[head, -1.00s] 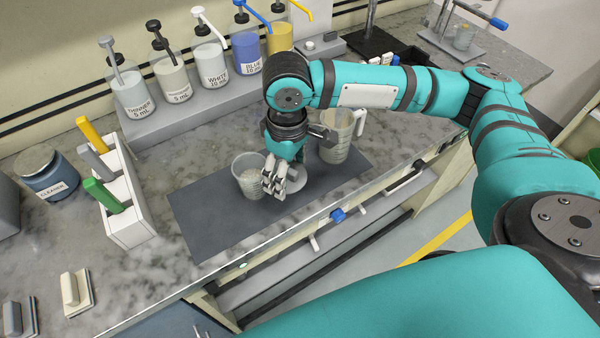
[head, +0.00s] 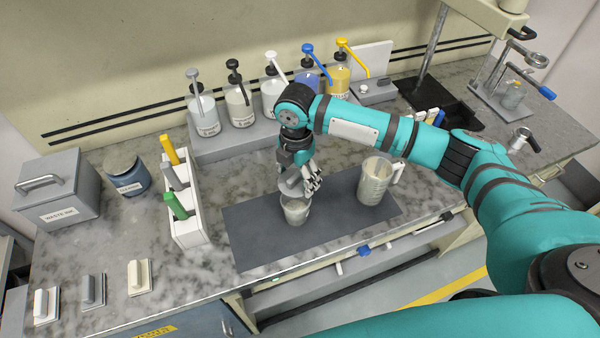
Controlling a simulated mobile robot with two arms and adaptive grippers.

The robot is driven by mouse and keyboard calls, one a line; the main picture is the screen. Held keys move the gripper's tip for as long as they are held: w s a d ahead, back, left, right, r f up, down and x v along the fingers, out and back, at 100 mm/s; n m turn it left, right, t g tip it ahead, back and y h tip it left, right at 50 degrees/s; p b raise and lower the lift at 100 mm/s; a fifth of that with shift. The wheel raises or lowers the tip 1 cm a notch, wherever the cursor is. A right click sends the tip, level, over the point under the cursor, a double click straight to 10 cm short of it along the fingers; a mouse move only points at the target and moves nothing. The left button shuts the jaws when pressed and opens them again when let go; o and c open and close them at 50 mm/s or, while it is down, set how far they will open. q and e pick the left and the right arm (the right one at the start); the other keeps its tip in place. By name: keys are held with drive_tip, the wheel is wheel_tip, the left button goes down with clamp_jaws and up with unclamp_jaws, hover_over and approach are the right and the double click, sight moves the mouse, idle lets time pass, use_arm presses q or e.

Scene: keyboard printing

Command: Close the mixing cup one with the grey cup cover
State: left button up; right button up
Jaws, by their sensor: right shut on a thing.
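A small clear mixing cup (head: 297,213) with pale contents stands upright on the dark mat (head: 258,238). My right gripper (head: 311,186) is just above and behind the cup's rim. It is shut on the grey cup cover (head: 289,187), a round disc that looks tilted. The fingers hide part of the cover, and I cannot tell whether it touches the rim. A larger clear jug with a handle (head: 374,183) stands on the mat to the right. My left gripper is not in view.
Pump bottles (head: 241,108) stand on a grey step behind the mat. A white rack (head: 189,232) with coloured handles and a cleaner jar (head: 128,176) are to the left. The mat's left part is clear.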

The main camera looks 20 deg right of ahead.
sight(297, 187)
idle(0.3)
drive_tip(key=shift+r+p, duration=0.1)
drive_tip(key=shift+p, duration=0.4)
drive_tip(key=shift+f+b, duration=1.25)
drive_tip(key=shift+f, duration=1.4)
drive_tip(key=shift+p, duration=0.4)
